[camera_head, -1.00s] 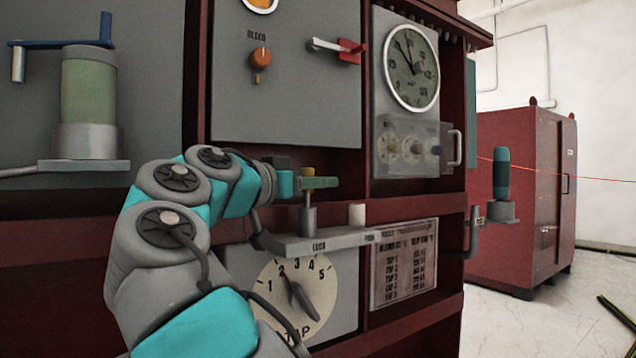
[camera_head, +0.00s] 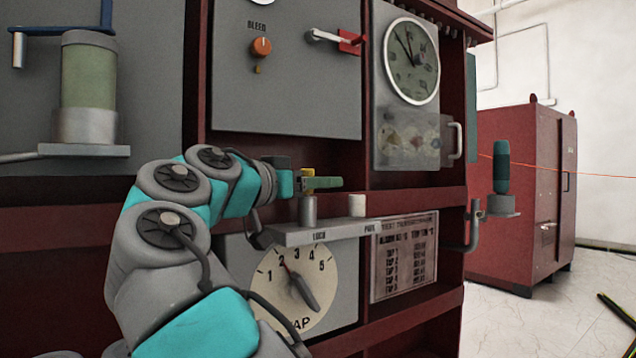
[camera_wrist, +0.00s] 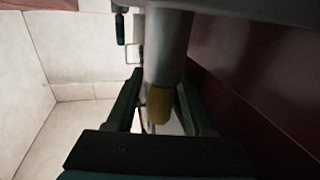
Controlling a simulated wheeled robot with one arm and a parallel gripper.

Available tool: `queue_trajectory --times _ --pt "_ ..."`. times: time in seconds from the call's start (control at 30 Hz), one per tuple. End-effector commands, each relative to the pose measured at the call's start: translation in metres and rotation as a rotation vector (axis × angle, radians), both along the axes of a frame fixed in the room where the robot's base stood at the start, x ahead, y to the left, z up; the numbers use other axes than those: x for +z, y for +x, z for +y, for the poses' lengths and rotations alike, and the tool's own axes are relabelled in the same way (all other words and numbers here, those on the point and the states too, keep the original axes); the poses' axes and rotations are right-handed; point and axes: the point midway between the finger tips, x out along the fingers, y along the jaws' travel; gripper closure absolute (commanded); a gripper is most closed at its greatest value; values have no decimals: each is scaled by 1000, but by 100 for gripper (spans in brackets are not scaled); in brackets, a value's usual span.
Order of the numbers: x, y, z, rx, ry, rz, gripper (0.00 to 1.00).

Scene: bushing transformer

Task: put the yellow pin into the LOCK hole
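The yellow pin (camera_head: 308,173) is at the fingers of my gripper (camera_head: 322,183), with its yellow top showing just above them. It is upright, directly over the grey LOCK post (camera_head: 308,210), with almost no gap to the post's rim. In the wrist view the yellow pin (camera_wrist: 159,104) lies between the two fingers of my gripper (camera_wrist: 161,85), in line with the grey post (camera_wrist: 168,45). The hole itself and the pin's lower end are hidden. My gripper appears shut on the pin, though finger contact is hard to see.
A pale PARK post (camera_head: 357,205) stands to the right on the same grey bracket (camera_head: 340,230). A tap dial (camera_head: 295,285) is below. A bracket with a teal-handled item (camera_head: 501,170) sticks out at the right. Red shelf edges run behind the gripper.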

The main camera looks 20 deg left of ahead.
Motion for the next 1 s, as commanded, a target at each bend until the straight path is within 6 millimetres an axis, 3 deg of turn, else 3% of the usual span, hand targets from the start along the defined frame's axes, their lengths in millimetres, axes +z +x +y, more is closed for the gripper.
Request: queue_trajectory --times 0.1,0.47,1.0 --pt "0 0 0 0 0 0 36" --pt "1 -5 3 1 0 -1 36" --pt "0 -69 33 0 0 0 36"
